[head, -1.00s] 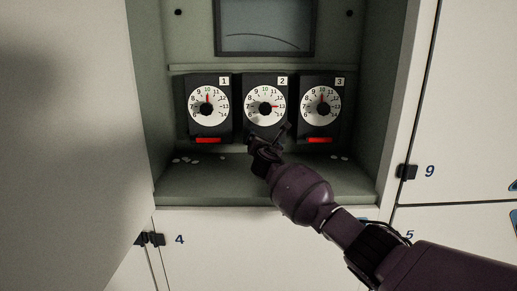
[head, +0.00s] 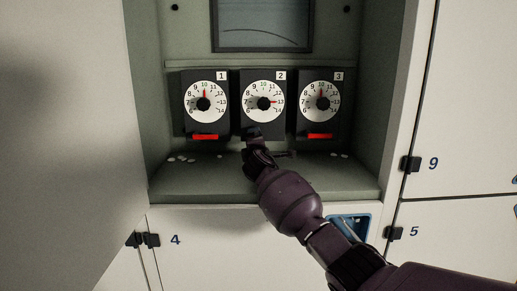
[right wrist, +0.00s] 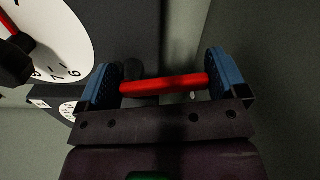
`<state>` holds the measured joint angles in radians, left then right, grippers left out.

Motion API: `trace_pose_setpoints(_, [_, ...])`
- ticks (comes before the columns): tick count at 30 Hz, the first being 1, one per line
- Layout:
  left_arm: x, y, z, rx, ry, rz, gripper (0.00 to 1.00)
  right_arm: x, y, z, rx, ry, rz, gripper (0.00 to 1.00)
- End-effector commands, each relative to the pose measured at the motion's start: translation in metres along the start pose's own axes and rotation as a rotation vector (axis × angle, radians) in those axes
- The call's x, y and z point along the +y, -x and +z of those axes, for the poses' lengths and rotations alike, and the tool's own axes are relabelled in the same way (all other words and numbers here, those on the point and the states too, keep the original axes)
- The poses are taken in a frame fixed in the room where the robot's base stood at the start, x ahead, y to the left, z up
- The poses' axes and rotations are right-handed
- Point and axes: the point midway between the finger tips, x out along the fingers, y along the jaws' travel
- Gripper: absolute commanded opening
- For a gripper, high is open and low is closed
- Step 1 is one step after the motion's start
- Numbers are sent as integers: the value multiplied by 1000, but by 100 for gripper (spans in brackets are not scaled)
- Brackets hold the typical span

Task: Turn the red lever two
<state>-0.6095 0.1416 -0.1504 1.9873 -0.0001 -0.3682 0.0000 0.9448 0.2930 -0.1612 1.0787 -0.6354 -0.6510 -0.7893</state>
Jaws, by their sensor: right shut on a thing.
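Unit two (head: 240,82) is a black box with a white dial (head: 264,91), its red needle pointing right near 13. Its red lever (right wrist: 165,84) shows in the right wrist view as a short red bar. My right gripper (right wrist: 164,82) is shut on it, a blue pad at each end of the bar. In the head view my right gripper (head: 252,134) is at the lower edge of unit two and hides the lever. My left gripper is not in view.
Unit one (head: 217,77) and unit three (head: 308,77) flank unit two, each with a horizontal red lever and needle near 10. Small pale bits (head: 178,159) lie on the recess floor. A dark screen (head: 262,24) is above. White locker doors (head: 460,110) stand right.

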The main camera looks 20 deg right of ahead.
Motion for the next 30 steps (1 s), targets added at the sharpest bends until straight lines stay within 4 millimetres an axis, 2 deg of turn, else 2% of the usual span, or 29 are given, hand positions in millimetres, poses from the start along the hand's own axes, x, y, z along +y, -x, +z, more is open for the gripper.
trace_pose_setpoints(1, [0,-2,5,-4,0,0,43,-10,0,-3,0,-31,-11,49])
trace_pose_setpoints(12, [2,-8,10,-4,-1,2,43,-10,0,-8,0,-189,-12,49])
trace_pose_setpoints(29, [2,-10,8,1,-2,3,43,-10,0,-9,0,-223,-16,49])
trace_pose_setpoints(30, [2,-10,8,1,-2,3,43,-10,0,-9,0,-223,-16,96])
